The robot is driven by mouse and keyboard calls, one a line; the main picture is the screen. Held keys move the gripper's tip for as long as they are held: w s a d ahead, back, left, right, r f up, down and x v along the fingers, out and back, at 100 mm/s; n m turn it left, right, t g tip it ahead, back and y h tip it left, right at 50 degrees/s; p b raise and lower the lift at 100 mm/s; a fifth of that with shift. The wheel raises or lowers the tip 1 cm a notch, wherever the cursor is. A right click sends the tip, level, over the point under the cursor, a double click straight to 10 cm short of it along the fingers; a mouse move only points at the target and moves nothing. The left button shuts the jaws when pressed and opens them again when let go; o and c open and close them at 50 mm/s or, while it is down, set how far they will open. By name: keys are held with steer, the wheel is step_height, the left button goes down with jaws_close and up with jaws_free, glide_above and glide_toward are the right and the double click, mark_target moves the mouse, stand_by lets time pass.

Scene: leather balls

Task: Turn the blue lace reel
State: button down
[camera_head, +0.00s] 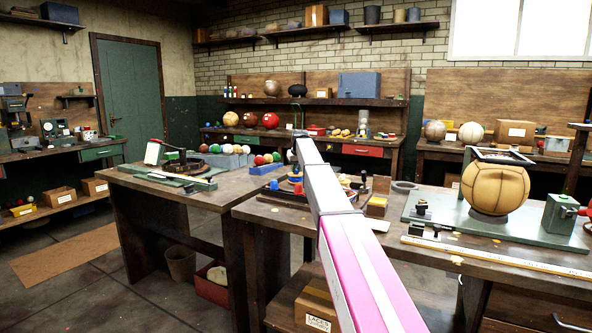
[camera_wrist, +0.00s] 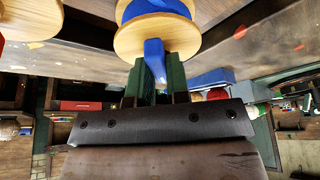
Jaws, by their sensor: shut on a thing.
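The blue lace reel (camera_wrist: 158,20) shows at the top of the wrist view, with pale wooden flanges and blue lace wound between them. A blue tab (camera_wrist: 155,58) stands out from the near flange. My gripper (camera_wrist: 158,78) has its dark green fingers close together on this tab, and the reel lies just beyond the fingertips. In the head view my arm reaches over the middle workbench, and the gripper's end is small and partly hidden there. The reel is too small there to make out surely.
Another pale wooden disc (camera_wrist: 30,20) is at the wrist view's upper left. In the head view, a tan leather ball (camera_head: 495,187) stands in a green fixture on the right. Coloured balls (camera_head: 268,159) lie left of my arm. A long ruler (camera_head: 490,257) lies along the bench front.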

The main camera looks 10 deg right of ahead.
steer(key=shift+m, duration=0.3)
steer(key=c, duration=1.1)
jaws_free()
steer(key=shift+r, duration=0.1)
steer(key=v, duration=1)
steer(key=shift+r, duration=0.35)
steer(key=shift+s+a, duration=0.15)
